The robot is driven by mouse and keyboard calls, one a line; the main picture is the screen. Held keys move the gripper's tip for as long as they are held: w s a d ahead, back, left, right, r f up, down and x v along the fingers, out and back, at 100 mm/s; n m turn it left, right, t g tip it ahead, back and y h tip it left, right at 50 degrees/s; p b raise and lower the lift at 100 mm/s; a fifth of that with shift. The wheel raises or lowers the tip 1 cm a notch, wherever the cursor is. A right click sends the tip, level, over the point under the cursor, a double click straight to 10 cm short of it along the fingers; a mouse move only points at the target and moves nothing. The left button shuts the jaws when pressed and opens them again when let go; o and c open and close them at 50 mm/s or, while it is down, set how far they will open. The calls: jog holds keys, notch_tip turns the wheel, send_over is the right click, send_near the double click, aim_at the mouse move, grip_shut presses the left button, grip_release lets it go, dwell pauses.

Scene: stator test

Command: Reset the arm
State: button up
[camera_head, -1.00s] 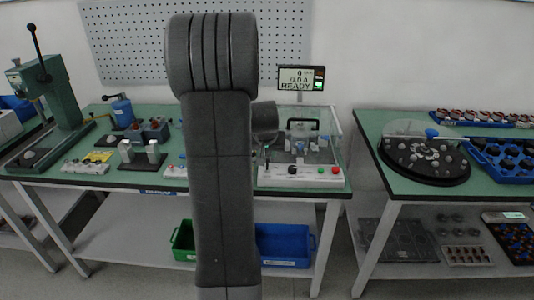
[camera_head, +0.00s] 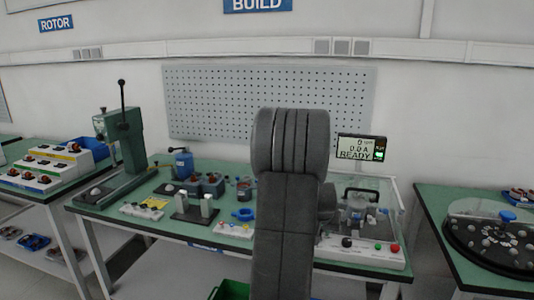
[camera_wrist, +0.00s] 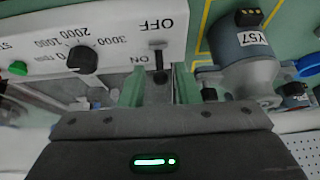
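My arm (camera_head: 287,215) rises bent in the middle of the head view and covers part of the bench. My gripper is hidden behind it there. In the wrist view my gripper (camera_wrist: 159,88) is open, with two green fingers apart and nothing held between them. A switch lever (camera_wrist: 158,62) marked ON and OFF on the white control panel (camera_wrist: 118,22) shows just beyond the gap between the fingertips. I cannot tell if they touch it. A black speed knob (camera_wrist: 83,59) and a green button (camera_wrist: 18,68) are to its left.
The clear-covered test station (camera_head: 365,215) stands beside my arm, under a display (camera_head: 361,148) reading READY. A green press (camera_head: 122,150) stands at the bench's left.

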jog(key=shift+s+a+r, duration=0.15)
jog(key=shift+s, duration=0.25)
jog(key=shift+s+a+r, duration=0.1)
jog(key=shift+s+r, duration=0.05)
jog(key=shift+s, duration=0.2)
jog(key=shift+w+f, duration=0.1)
